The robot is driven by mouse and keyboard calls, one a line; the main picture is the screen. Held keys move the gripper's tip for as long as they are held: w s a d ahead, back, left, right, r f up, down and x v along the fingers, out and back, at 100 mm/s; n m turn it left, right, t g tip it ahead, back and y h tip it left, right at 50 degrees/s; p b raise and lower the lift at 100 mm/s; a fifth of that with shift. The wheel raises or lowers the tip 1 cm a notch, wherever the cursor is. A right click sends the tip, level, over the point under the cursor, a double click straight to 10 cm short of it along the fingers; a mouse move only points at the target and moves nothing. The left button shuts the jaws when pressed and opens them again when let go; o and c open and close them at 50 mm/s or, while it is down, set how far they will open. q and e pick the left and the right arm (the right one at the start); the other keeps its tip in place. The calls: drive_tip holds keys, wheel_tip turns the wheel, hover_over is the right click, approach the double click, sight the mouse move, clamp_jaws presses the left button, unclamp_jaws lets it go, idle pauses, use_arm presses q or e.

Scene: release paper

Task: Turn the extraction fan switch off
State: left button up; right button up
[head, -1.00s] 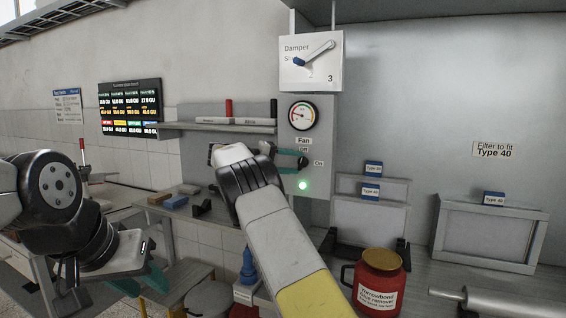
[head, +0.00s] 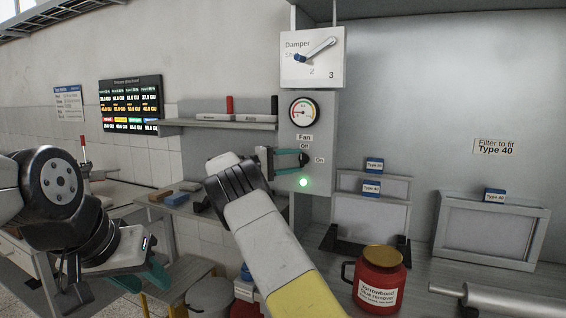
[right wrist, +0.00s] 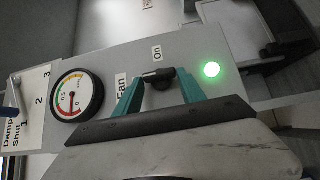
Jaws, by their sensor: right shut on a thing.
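The fan switch is a small black handle (right wrist: 158,77) on the grey control panel, below the "Fan" label, with "Off" above it and "On" to its right in the head view. My right gripper (head: 302,160) is at the switch, its teal fingers on either side of the handle, shut on it. The fingers also show in the right wrist view (right wrist: 160,90). They partly hide the switch in the head view, so its exact angle is hard to tell. A green lamp (head: 304,182) below the switch is lit. My left gripper (head: 142,281) is open and empty at lower left.
A pressure gauge (head: 304,113) and a damper dial (head: 312,58) are above the switch. A shelf (head: 218,124) juts out left of the panel. A red canister (head: 380,283) and framed filters (head: 490,228) stand on the bench at right.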

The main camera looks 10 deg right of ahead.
drive_tip(key=o, duration=1.4)
drive_tip(key=shift+c, duration=0.2)
drive_tip(key=shift+a, duration=0.1)
drive_tip(key=s+a, duration=0.1)
drive_tip(key=a, duration=0.6)
drive_tip(key=shift+s+a, duration=0.2)
drive_tip(key=shift+a, duration=0.05)
drive_tip(key=shift+a+f, duration=0.1)
